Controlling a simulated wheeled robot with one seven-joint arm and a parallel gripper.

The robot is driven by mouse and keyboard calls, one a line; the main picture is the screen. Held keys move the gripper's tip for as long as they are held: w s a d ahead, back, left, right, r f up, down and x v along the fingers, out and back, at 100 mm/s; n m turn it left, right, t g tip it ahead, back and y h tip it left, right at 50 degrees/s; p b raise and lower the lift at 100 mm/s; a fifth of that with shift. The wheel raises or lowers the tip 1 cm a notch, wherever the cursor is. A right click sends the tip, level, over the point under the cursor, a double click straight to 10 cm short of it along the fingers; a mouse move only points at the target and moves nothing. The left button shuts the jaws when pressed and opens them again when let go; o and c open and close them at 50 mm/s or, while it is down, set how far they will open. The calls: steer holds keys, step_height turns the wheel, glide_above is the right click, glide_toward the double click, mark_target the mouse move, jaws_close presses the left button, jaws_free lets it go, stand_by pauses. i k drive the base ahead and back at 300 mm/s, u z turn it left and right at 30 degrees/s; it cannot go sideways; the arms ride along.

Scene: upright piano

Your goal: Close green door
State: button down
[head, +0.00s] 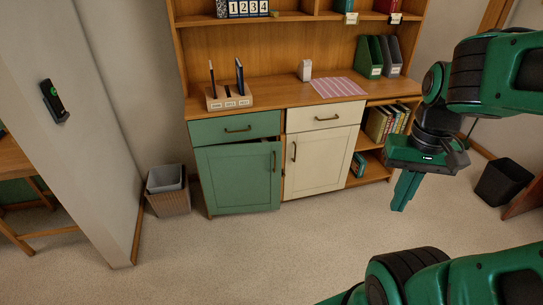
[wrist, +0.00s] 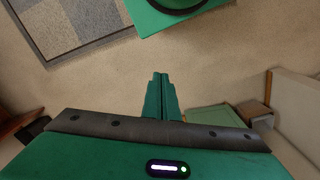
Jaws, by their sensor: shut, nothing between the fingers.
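The green door (head: 238,180) is the lower left door of a wooden cabinet, under a green drawer (head: 234,128). It stands slightly ajar, with a thin dark gap along its top edge. Its upright brass handle (head: 274,160) is near its right edge. My gripper (head: 399,208) is shut and empty, pointing down over the carpet, in front and to the right of the cabinet, apart from the door. In the wrist view my shut fingers (wrist: 161,76) point over bare carpet. A green panel (wrist: 205,119) lies beyond them, partly hidden by my gripper body; I cannot tell if it is the door.
A cream door (head: 318,163) and drawer adjoin on the right, then open shelves with books (head: 388,123). A waste bin (head: 168,190) stands left of the green door. A black bin (head: 502,181) is at far right. The carpet (head: 250,245) before the cabinet is clear.

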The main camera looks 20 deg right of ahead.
mark_target(245, 178)
steer(key=z, duration=0.55)
steer(key=i, duration=1.15)
steer(key=u, duration=0.35)
